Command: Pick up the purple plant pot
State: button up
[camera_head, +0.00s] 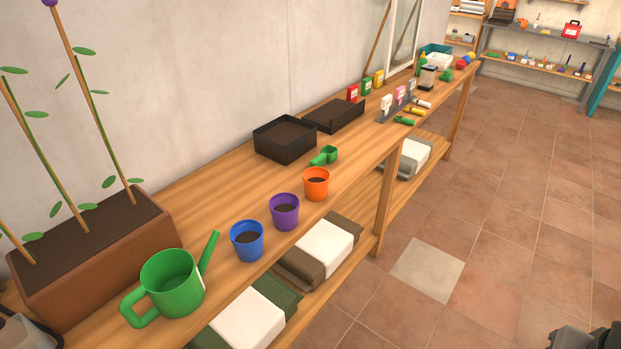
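The purple plant pot (284,213) stands upright on the wooden bench, with dark soil inside. It is between a blue pot (247,242) on its left and an orange pot (316,185) on its right, close to the bench's front edge. A dark grey part, probably of my own arm, shows at the bottom right corner, far from the pot. My gripper's fingers cannot be made out there.
A green watering can (172,284) and a brown planter (92,247) with tall stems stand at the left. Black trays (285,140) and a green scoop (325,156) lie behind the pots. The tiled floor (480,220) at the right is clear.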

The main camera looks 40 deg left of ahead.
aim_at(285, 207)
jog(key=u, duration=0.8)
jog(key=i, duration=0.85)
jog(key=u, duration=1.35)
jog(key=i, duration=0.35)
jog(key=u, duration=0.2)
